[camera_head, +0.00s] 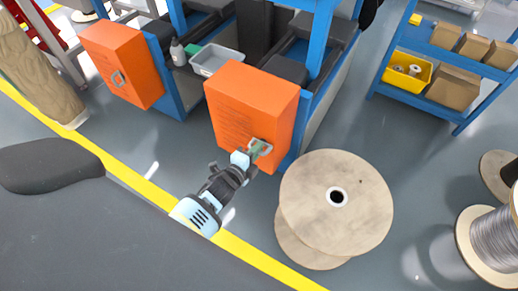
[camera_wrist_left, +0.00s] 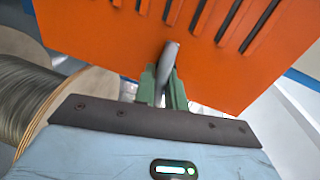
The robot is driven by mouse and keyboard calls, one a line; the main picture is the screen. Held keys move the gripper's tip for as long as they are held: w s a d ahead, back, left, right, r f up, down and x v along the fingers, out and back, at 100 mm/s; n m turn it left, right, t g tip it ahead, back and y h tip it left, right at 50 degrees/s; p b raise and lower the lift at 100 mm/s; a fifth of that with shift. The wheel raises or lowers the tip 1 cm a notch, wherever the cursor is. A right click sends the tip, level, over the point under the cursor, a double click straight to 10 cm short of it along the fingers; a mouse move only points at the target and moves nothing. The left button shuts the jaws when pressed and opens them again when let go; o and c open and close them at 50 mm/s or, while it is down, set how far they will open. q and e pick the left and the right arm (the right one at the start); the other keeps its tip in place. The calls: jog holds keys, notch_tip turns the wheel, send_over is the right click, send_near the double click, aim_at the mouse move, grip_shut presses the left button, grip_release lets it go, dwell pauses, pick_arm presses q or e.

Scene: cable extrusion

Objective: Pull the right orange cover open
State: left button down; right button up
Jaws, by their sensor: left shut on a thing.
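The right orange cover (camera_head: 250,98) is a box-shaped panel on the front of the blue machine frame, and it looks closed in the head view. Its grey handle (camera_head: 262,147) is near its lower right edge. My left gripper (camera_head: 255,152) is at that handle, with its green fingers shut on it. In the left wrist view, the fingers (camera_wrist_left: 162,88) close around the grey handle bar (camera_wrist_left: 168,62), in front of the slotted orange cover (camera_wrist_left: 215,50). My right gripper is not in view.
A large wooden spool (camera_head: 318,200) stands just right of the cover and my left gripper. A second orange cover (camera_head: 120,62) is at the left. A blue shelf (camera_head: 450,60) with boxes stands at the back right. Grey floor lies between them.

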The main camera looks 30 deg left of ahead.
pick_arm(q)
jog(key=s+a+m+g+h+p, duration=0.1)
jog(key=s+a+m+h, duration=0.2)
jog(key=s+a, duration=0.3)
jog(key=a+h, duration=0.1)
jog(key=a, duration=0.3)
jog(key=shift+s+m+h, duration=0.3)
jog(key=shift+h, duration=0.1)
jog(key=shift+a, duration=0.1)
jog(key=c, duration=1.6)
grip_release()
jog(key=shift+o, duration=0.3)
jog(key=shift+s, duration=0.1)
jog(key=p+v, duration=0.1)
jog(key=v, duration=0.6)
jog(key=shift+s+r, duration=0.2)
jog(key=shift+s, duration=0.1)
